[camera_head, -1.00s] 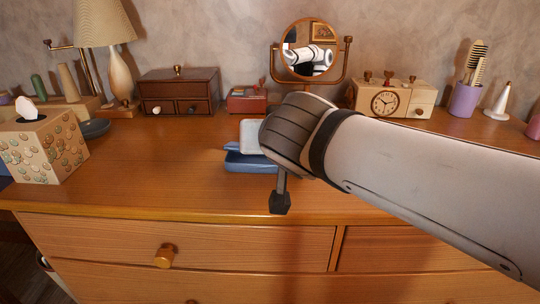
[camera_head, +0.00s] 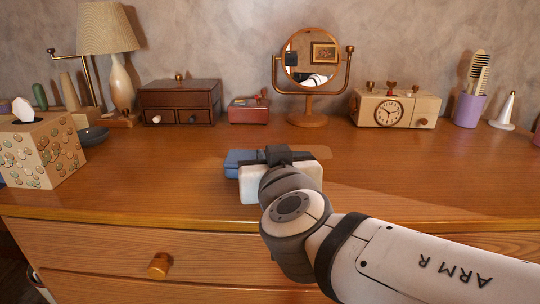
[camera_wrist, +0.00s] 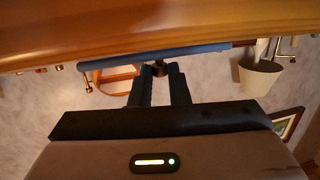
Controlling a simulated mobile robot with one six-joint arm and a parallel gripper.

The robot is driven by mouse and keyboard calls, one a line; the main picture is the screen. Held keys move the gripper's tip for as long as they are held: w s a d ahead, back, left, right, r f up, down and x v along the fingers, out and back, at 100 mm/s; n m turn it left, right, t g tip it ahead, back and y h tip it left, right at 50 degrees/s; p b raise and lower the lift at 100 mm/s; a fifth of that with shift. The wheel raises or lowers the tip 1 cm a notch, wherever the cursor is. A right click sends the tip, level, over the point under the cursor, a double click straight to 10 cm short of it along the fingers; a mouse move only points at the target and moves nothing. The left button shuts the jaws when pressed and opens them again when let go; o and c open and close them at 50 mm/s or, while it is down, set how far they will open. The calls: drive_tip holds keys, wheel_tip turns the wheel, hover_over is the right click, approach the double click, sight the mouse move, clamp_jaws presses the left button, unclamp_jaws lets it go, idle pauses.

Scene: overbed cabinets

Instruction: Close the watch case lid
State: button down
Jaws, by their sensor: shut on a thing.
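The blue watch case (camera_head: 238,160) lies on the dresser top, left of and behind my gripper (camera_head: 278,155) in the head view. Only its left part shows; the gripper hides the rest. No raised pale lid shows. In the wrist view, a thin blue slab of the case (camera_wrist: 210,48) runs across the picture just off the dresser top. My gripper (camera_wrist: 160,72) has its two dark fingers at this slab, close together around a small dark piece there. How far the lid is down cannot be told.
The wooden dresser top (camera_head: 400,165) is clear to the right. A round mirror (camera_head: 309,118), a small red box (camera_head: 248,110), a dark drawer chest (camera_head: 180,100) and a clock box (camera_head: 395,108) stand along the back. A tissue box (camera_head: 45,155) stands at left.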

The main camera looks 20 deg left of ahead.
drive_tip(key=shift+f, duration=0.15)
idle(0.4)
drive_tip(key=c, duration=1.4)
unclamp_jaws()
drive_tip(key=shift+o, duration=0.2)
drive_tip(key=p+v, duration=0.2)
drive_tip(key=v, duration=0.4)
drive_tip(key=shift+s, duration=0.25)
drive_tip(key=shift+s+d, duration=0.4)
drive_tip(key=shift+s, duration=0.2)
